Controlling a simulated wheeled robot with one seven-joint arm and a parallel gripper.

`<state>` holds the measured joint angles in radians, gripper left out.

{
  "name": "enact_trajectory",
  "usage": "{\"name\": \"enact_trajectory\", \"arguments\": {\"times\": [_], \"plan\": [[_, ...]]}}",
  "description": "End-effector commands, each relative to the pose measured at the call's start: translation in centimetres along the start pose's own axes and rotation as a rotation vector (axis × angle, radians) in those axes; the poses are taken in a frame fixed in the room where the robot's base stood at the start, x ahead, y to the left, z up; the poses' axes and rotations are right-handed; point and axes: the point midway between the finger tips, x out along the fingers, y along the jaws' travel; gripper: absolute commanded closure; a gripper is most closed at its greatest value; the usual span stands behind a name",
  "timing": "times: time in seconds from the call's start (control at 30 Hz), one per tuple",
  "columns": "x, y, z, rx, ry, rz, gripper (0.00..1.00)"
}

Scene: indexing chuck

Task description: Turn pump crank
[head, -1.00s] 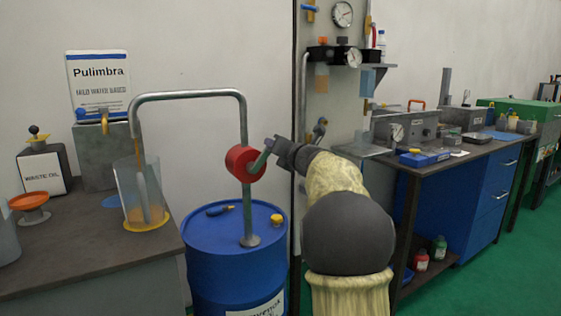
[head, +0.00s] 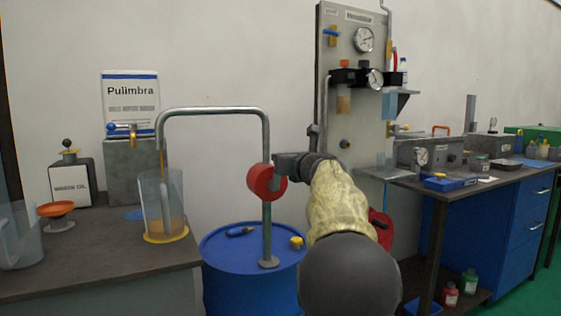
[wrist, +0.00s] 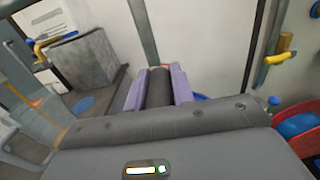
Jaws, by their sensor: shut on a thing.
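The pump has a red round body (head: 262,182) on a grey upright pipe rising from a blue drum (head: 225,245). Its bent grey outlet pipe (head: 210,111) arches left over a clear jug (head: 157,205). Orange-brown liquid shows in the jug's lower part, with a thin orange stream below the pipe end. My gripper (head: 279,164) is at the upper right of the red body. In the wrist view its two purple-grey fingers are closed on both sides of the dark crank handle (wrist: 158,88). The crank arm is mostly hidden in the head view.
A bench (head: 120,270) at left bears the jug, a grey block, a waste oil can (head: 72,184) and an orange dish (head: 57,210). A gauge panel (head: 350,110) stands behind my arm. A blue workbench (head: 480,225) is at right, with a red container beside my forearm.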

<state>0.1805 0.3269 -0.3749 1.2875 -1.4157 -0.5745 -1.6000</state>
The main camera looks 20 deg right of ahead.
Motion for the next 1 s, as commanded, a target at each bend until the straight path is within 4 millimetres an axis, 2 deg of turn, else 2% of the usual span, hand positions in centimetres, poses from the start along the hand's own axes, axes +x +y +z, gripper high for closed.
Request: {"name": "enact_trajectory", "arguments": {"times": [0.03,0.23,0.27,0.33,0.37,0.77,1.0], "plan": [[0.1,-0.1,-0.6,-0.002,0.011,-0.001,1.0],[0.1,-0.2,-0.7,0.0,0.012,-0.002,1.0],[0.1,-0.2,-0.7,0.0,0.012,-0.002,0.72],[0.1,-0.2,-0.6,0.0,0.01,-0.002,0.59],[0.1,-0.2,-0.6,0.0,0.01,-0.002,0.55],[-0.5,-0.1,-0.2,0.002,0.004,-0.001,0.55],[-3.6,-0.1,-0.1,0.003,0.001,-0.002,0.55]]}}
